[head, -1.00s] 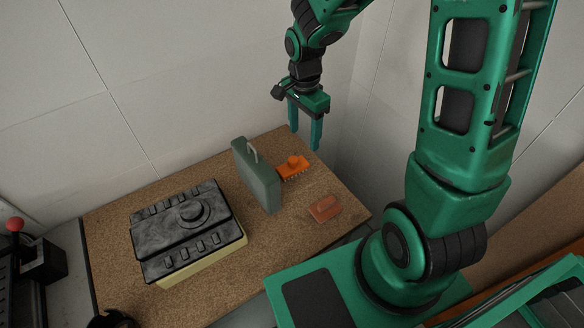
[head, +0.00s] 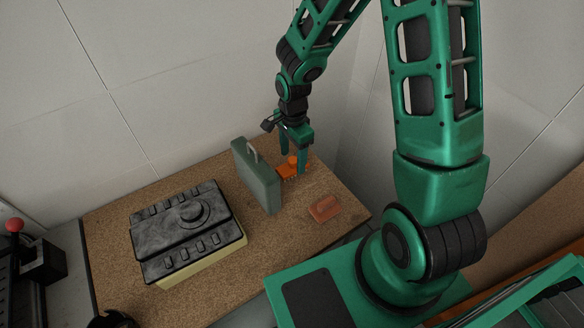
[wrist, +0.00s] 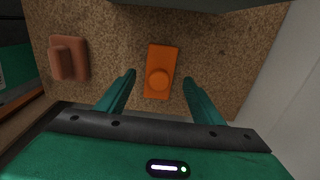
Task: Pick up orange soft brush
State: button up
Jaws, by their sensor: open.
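The orange soft brush (head: 284,170) lies on the brown table beside the grey-green case, with its round knob up. In the wrist view the orange brush (wrist: 159,74) lies ahead, between the lines of the two fingers. My gripper (head: 294,164) is open and points down over the brush, its fingers partly covering it in the head view. In the wrist view my gripper (wrist: 158,80) shows its two green fingers apart with nothing held. I cannot tell whether a finger touches the brush.
The grey-green case (head: 258,178) stands upright just left of the brush. A reddish-brown brush-like block (head: 324,208) lies nearer; it also shows in the wrist view (wrist: 69,58). A black-topped box (head: 186,230) sits at the left. A wall rises behind the table (head: 120,215).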

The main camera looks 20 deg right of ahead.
aim_at(293, 159)
jog(key=shift+f, duration=1.15)
jog(key=shift+c, duration=0.2)
jog(key=c, duration=1.1)
jog(key=shift+c, duration=0.2)
notch_tip(293, 159, up, 10)
jog(key=shift+r, duration=0.1)
